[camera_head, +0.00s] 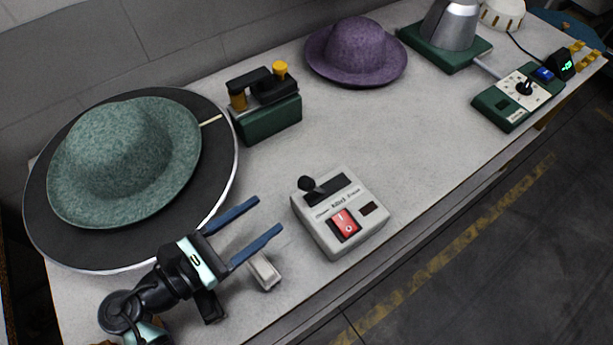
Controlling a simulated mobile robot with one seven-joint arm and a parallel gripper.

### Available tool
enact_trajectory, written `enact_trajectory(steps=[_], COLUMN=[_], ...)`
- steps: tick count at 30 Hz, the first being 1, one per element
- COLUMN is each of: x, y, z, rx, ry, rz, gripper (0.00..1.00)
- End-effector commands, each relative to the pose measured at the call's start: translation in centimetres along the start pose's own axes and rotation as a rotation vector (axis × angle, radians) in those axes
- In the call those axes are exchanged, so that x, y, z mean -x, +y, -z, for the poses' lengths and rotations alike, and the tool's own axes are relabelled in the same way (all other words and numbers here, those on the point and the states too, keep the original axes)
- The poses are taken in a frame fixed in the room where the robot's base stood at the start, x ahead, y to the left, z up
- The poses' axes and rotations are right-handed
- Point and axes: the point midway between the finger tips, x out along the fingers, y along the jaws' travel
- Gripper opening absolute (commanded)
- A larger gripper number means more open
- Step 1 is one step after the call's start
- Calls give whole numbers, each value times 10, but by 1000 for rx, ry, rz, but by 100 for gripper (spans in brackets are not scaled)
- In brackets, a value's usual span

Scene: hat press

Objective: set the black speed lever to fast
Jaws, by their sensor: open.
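The black speed lever (307,184) has a round knob and stands at the left end of a dark slot on a grey control box (346,244). The lettering below the slot is too small to read surely. A red rocker switch (344,224) and a small dark window sit below the slot on the same box. My gripper (270,217) is open and empty, with two blue fingers pointing up and right. It is to the left of the control box and appears apart from it and the lever.
A green hat (125,160) lies on a large black disc (222,150) at left. A green and black device (268,118) and a purple hat (356,50) stand behind. A small grey block (265,272) is near my fingers. The table's front edge (400,229) runs right of the box.

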Motion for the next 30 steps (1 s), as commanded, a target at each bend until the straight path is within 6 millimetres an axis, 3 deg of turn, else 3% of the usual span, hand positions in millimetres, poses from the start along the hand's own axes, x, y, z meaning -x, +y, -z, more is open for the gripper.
enact_trajectory(steps=[3, 8, 24, 30], x=[16, 15, -84, -104], y=[-5, -7, -4, -2], z=[0, -3, -15, -17], rx=[143, 190, 185, 184], ry=[-87, -119, -116, -115], rz=[-19, -21, -19, -21], gripper=[63, 63, 63, 63])
